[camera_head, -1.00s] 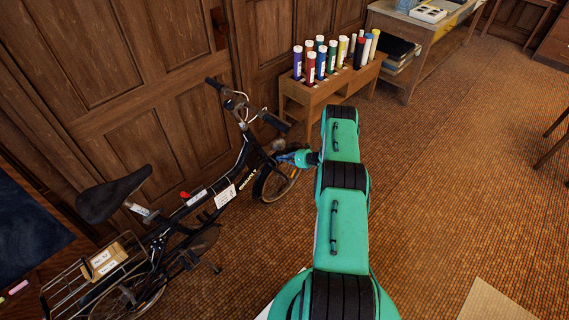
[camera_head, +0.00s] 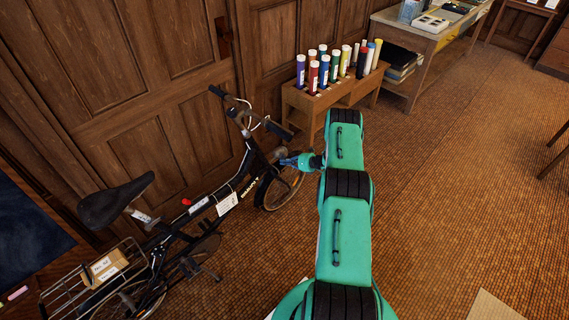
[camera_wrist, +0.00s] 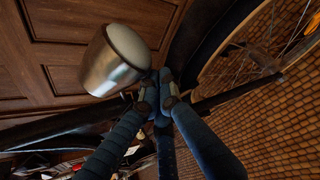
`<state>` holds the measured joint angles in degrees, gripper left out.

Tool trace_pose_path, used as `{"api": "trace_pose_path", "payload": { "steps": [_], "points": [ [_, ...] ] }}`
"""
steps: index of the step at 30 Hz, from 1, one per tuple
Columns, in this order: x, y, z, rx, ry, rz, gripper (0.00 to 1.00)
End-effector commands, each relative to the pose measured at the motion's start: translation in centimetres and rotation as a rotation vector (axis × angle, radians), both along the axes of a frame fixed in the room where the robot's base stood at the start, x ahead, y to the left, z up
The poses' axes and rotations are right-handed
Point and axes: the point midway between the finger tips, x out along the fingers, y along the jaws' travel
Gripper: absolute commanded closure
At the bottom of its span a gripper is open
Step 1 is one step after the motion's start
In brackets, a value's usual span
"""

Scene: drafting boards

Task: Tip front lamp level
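The front lamp (camera_wrist: 115,60) is a silver metal cylinder with a pale round face, seen tilted in the wrist view. My gripper (camera_wrist: 159,82) has blue fingers that run up from the bottom edge and come close together just right of the lamp's lower end. The tips overlap the lamp's edge in the picture; I cannot tell whether they touch it. I see nothing clearly held between them. In the head view, my gripper (camera_head: 290,161) is at the front of the black bicycle (camera_head: 232,198), below the handlebar.
A wooden panelled wall (camera_head: 110,90) stands close behind the bicycle. A low wooden rack (camera_head: 330,97) with several coloured tubes stands beyond my arm. A table (camera_head: 425,35) is at the back right. The brown floor (camera_head: 450,190) to the right is largely clear.

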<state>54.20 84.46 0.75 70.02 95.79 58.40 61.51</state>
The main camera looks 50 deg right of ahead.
Motion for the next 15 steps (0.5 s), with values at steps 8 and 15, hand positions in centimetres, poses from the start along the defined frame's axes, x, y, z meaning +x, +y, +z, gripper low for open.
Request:
{"api": "trace_pose_path", "payload": {
  "steps": [8,15],
  "points": [
    [0.03,-0.09,0.18,-0.055,0.000,0.000,1.00],
    [0.02,-0.14,0.24,-0.094,0.000,0.000,1.00]
  ]
}}
